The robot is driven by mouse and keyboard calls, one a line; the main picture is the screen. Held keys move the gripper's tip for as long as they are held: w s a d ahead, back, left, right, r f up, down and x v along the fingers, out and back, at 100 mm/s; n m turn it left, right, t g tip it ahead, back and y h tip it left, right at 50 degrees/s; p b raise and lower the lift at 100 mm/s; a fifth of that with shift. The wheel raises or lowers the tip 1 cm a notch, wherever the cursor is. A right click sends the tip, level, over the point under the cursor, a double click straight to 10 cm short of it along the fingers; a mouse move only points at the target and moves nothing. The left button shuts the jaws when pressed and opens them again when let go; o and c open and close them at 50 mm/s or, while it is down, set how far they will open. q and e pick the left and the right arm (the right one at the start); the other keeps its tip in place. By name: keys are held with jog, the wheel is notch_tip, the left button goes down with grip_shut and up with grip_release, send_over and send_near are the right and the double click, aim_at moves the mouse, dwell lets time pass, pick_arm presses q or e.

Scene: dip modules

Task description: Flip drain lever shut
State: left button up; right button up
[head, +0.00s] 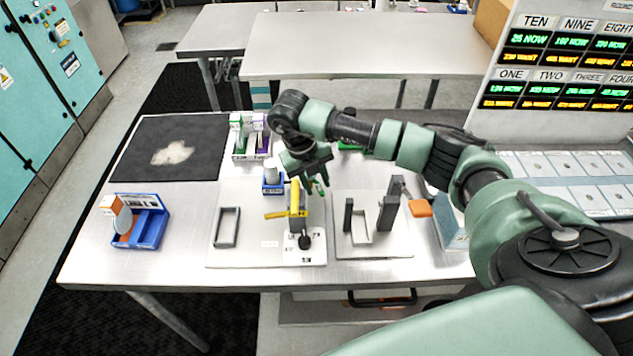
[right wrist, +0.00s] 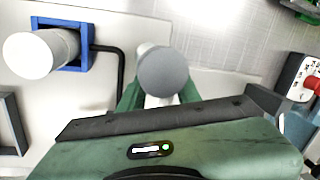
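A yellow lever (head: 276,215) sticks out to the left at the foot of a yellow upright part (head: 294,194) on a white base plate (head: 255,255). I cannot tell for certain that this is the drain lever. My right gripper (head: 311,184) hangs above and just right of the yellow part, its two green fingers apart. In the right wrist view a grey round-topped cylinder (right wrist: 164,72) stands in front of the fingers and partly hides them. I see no clear grip on it. My left gripper is not in view.
A white cylinder stands in a blue holder (right wrist: 86,50), with a black tube beside it. A grey frame (head: 227,228) and a black knob (head: 305,242) share the plate. A second plate with upright blocks (head: 387,213) is right. A blue bin (head: 150,228) is left.

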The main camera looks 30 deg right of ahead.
jog(key=shift+a+r, duration=0.1)
jog(key=shift+r, duration=0.2)
jog(key=b+v, duration=0.2)
jog(key=v, duration=0.5)
jog(key=shift+b, duration=0.3)
jog(key=shift+r, duration=0.2)
